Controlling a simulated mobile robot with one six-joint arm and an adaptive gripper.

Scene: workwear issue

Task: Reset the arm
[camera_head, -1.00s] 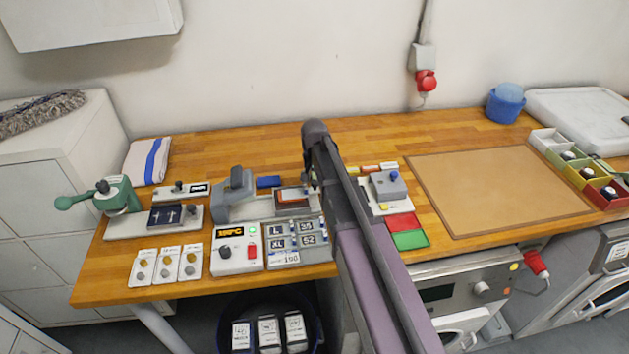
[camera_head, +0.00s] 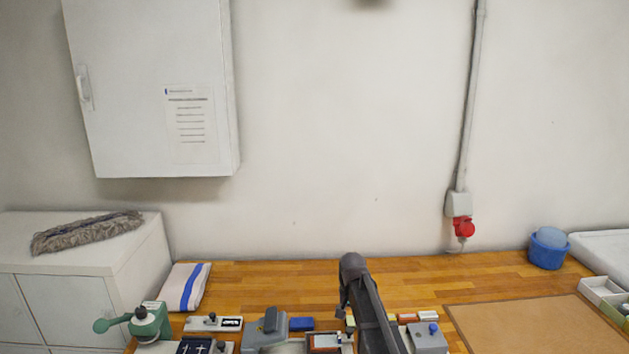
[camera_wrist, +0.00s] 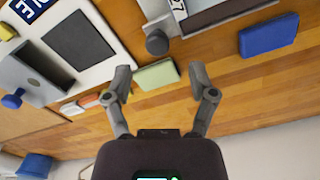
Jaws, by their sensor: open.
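My gripper (camera_wrist: 157,78) is open and empty in the wrist view, its two fingers apart above the wooden worktop (camera_wrist: 190,110). A pale green block (camera_wrist: 157,75) lies on the worktop below, seen between the fingers. In the head view my arm reaches over the worktop (camera_head: 280,275) from the bottom, near the middle. The fingers themselves are hidden there behind the arm.
A green hand press (camera_head: 148,322), a grey device (camera_head: 268,332), a blue block (camera_head: 301,324) and a grey box with a blue knob (camera_head: 427,337) stand along the worktop. A brown mat (camera_head: 530,325) is clear at right. A white wall cabinet (camera_head: 150,90) hangs above left.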

